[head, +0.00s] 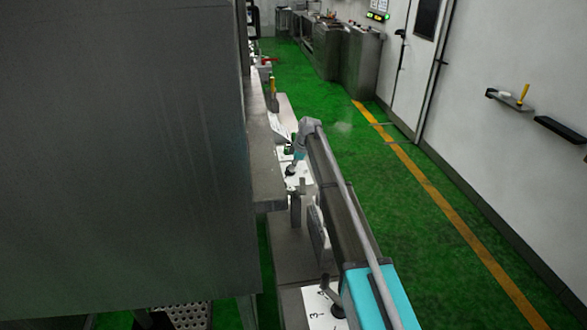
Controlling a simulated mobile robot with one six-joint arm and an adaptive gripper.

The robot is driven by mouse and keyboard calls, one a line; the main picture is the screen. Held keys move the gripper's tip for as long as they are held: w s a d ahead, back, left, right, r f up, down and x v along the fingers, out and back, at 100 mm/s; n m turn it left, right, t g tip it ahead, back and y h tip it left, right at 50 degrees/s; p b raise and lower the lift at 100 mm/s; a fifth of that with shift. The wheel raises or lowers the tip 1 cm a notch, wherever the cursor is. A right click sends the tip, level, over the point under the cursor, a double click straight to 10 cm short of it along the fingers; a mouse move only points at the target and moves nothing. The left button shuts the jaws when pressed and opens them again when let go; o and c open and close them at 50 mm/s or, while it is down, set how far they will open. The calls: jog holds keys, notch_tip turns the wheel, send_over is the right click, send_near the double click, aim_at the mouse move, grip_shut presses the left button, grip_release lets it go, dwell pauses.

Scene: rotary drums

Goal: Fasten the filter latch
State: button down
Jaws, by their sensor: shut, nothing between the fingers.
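My arm reaches forward from the lower right, and its wrist with a small teal cap is beside the machines in the middle of the head view. I cannot make out my gripper's fingers there; they do not show clearly beyond the wrist. I cannot pick out a filter latch for certain. A white plate (308,172) with a dark round knob (291,170) is just below the wrist. A nearer white plate (318,311) with a printed 3 carries a dark lever, partly hidden by my arm.
A large grey metal housing (125,150) fills the left and blocks the view behind it. Steel machines (350,60) stand at the back. Green floor (440,220) with a yellow line is clear on the right, beside a white wall (520,70) with a door and small shelves.

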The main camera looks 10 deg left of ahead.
notch_tip(320, 180, down, 7)
jog(key=d+b, duration=0.1)
jog(key=b, duration=0.5)
jog(key=shift+d, duration=0.3)
jog(key=shift+w+r, duration=0.1)
